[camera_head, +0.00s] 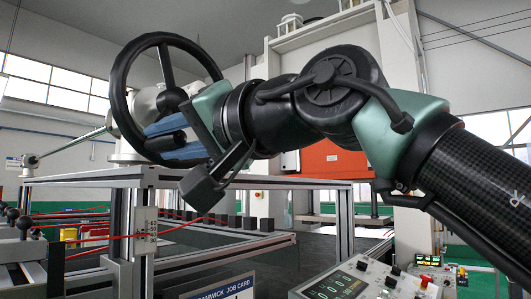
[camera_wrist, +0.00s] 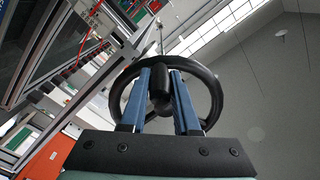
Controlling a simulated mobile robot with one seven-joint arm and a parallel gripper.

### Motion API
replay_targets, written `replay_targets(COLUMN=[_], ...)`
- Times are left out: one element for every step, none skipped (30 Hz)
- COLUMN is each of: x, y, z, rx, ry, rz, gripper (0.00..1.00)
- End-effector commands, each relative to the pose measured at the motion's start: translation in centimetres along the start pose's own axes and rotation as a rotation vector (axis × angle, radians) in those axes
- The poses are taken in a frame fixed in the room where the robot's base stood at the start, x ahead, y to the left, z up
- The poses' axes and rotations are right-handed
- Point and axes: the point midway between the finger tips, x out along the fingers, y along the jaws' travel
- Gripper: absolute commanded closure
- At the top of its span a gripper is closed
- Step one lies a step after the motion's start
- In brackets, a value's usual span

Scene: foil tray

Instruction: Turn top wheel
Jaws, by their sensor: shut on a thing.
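The top wheel is a black handwheel (camera_head: 122,75) with a round rim and spokes, upright at upper left in the head view. It also shows in the wrist view (camera_wrist: 217,97), behind the fingers. A black cylindrical handle (camera_wrist: 160,88) points from the wheel toward the wrist camera. My gripper (camera_wrist: 161,74) has two blue fingers, one on each side of this handle, and is shut on it. In the head view my gripper (camera_head: 165,140) reaches the lower right part of the wheel.
A metal frame (camera_head: 148,180) stands below the wheel, with a dark bed behind it. A control panel (camera_head: 350,285) is at the bottom right. A thin rod (camera_head: 75,143) runs left from the wheel's mount. Red cables (camera_head: 185,226) hang near the frame.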

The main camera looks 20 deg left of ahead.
Motion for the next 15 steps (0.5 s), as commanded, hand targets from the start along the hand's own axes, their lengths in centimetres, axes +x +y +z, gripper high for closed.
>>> replay_targets(x=[0.04, 0.02, 0.01, 0.0, 0.0, -0.01, -0.02, -0.03, -0.04, -0.04, -0.04, -0.05, -0.05, -0.05, -0.05], y=[0.19, 0.18, 0.17, 0.17, 0.16, 0.16, 0.15, 0.15, 0.14, 0.13, 0.12, 0.12, 0.11, 0.11, 0.1], z=[0.36, 0.4, 0.47, 0.52, 0.56, 0.59, 0.61, 0.63, 0.64, 0.65, 0.65, 0.65, 0.65, 0.65, 0.65], rx=[-0.017, -0.027, -0.038, -0.046, -0.053, -0.061, -0.066, -0.07, -0.074, -0.076, -0.078, -0.079, -0.08, -0.08, -0.08], ry=[-0.002, -0.002, -0.002, -0.002, -0.002, -0.002, -0.002, -0.002, -0.002, -0.002, -0.002, -0.002, -0.002, -0.002, -0.002], rz=[0.0, 0.001, 0.001, 0.001, 0.001, 0.001, 0.002, 0.002, 0.002, 0.002, 0.002, 0.002, 0.002, 0.002, 0.002], gripper=[1.0, 1.0, 1.0, 1.0, 1.0, 1.0, 1.0, 1.0, 1.0, 1.0, 1.0, 1.0, 1.0, 1.0, 1.0])
